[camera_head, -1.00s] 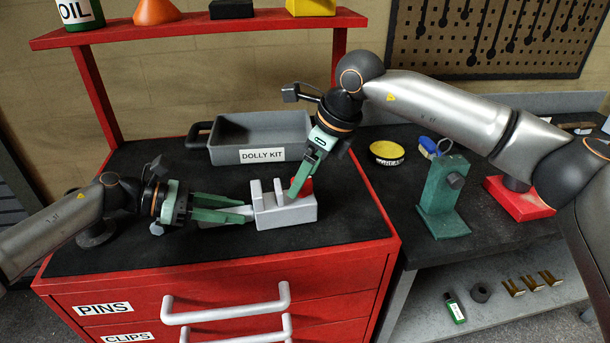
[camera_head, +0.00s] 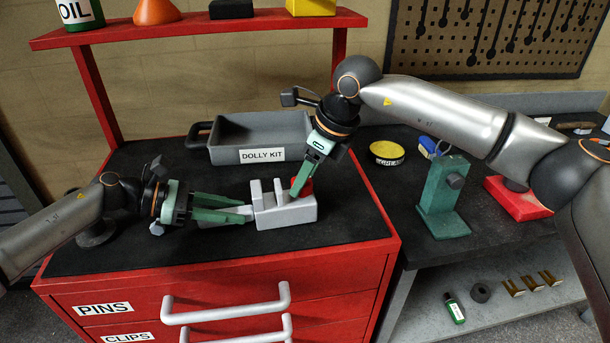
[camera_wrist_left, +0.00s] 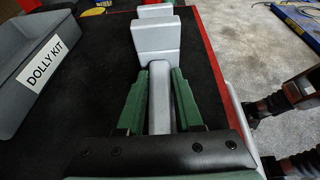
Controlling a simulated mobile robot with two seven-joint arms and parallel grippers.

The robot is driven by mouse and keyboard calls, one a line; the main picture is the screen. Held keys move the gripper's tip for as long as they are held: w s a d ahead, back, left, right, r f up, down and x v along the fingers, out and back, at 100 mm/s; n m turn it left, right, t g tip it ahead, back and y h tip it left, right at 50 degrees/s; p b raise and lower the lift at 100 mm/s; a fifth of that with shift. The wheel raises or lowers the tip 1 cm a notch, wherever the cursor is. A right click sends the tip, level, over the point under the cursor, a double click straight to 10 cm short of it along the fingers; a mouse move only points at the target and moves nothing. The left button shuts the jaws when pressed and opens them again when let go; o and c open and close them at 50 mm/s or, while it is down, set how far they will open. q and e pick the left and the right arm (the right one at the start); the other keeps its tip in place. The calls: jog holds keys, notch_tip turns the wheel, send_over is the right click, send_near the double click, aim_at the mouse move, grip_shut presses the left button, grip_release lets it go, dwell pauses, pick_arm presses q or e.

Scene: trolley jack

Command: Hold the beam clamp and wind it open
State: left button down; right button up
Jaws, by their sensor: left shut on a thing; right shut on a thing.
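The beam clamp (camera_head: 287,212) is a light grey block with upright jaws, lying on the black top of the red cabinet. A red knob (camera_head: 305,187) sits at its right end. My left gripper (camera_head: 247,214) is shut on the clamp's grey bar-like handle at its left end. The left wrist view shows this handle (camera_wrist_left: 160,97) between the two green fingers, with the clamp's upright jaw (camera_wrist_left: 156,42) beyond. My right gripper (camera_head: 297,190) points down from above and is shut on the red knob, partly hiding it.
A grey tray marked DOLLY KIT (camera_head: 262,153) stands behind the clamp. A red shelf (camera_head: 200,27) spans the back. On the right bench are a yellow tin (camera_head: 387,153) and a green stand (camera_head: 443,197). The cabinet top in front of the clamp is clear.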

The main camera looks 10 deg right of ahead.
pick_arm(q)
jog(key=shift+r, duration=0.15)
pick_arm(e)
grip_shut()
jog(key=shift+n, duration=0.3)
jog(key=n+g, duration=0.1)
jog(key=n, duration=0.1)
jog(key=n+g, duration=0.1)
jog(key=n, duration=0.2)
jog(key=shift+w+y, duration=0.2)
jog(key=shift+y, duration=0.2)
jog(key=n+g, duration=0.1)
jog(key=n, duration=0.3)
jog(key=shift+r+g, duration=0.1)
jog(key=shift+g, duration=0.2)
jog(key=shift+w+n+g+h, duration=0.15)
jog(key=shift+n+g, duration=0.25)
jog(key=shift+n, duration=0.55)
jog(key=shift+n+g+h, duration=0.15)
jog(key=shift+n+g, duration=0.25)
jog(key=shift+n, duration=0.55)
